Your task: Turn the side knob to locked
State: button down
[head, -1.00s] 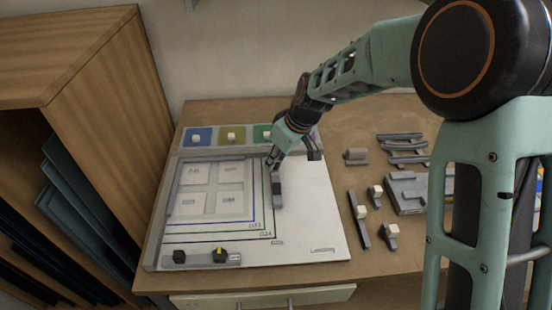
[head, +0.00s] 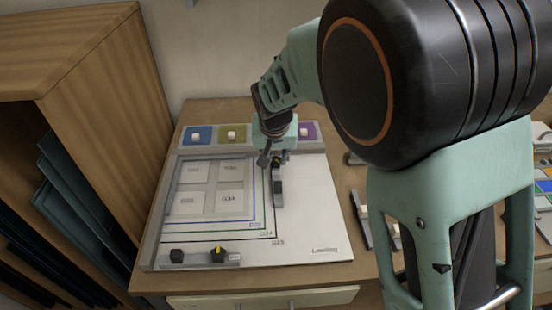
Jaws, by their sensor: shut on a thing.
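The white board (head: 310,215) lies on the table, with nested outlines and a pale framed panel at its left. A narrow grey bar (head: 279,194) stands on the board right of the outlines. The side knob (head: 278,161), dark with a small yellow mark, is at the bar's far end, partly covered by my gripper. My gripper (head: 271,161) reaches down from above and is shut on the side knob. The fingers are small in view, and the knob's exact angle cannot be told.
A front strip (head: 200,259) carries a black knob (head: 176,256) and a yellow-marked black knob (head: 218,254). Coloured pads with white knobs, such as the blue pad (head: 198,136), line the back. A wooden shelf (head: 90,90) stands left. My arm hides much of the right side.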

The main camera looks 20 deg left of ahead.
jog(key=m, duration=0.2)
jog(key=m+h, duration=0.1)
jog(key=m, duration=0.1)
jog(key=shift+a+m+h+b, duration=0.2)
jog(key=shift+m+h+b, duration=0.1)
jog(key=shift+b, duration=0.1)
jog(key=shift+m+h, duration=0.7)
jog(key=shift+m, duration=1)
jog(key=c, duration=1.6)
grip_release()
jog(key=v, duration=1.2)
jog(key=shift+s+a, duration=0.1)
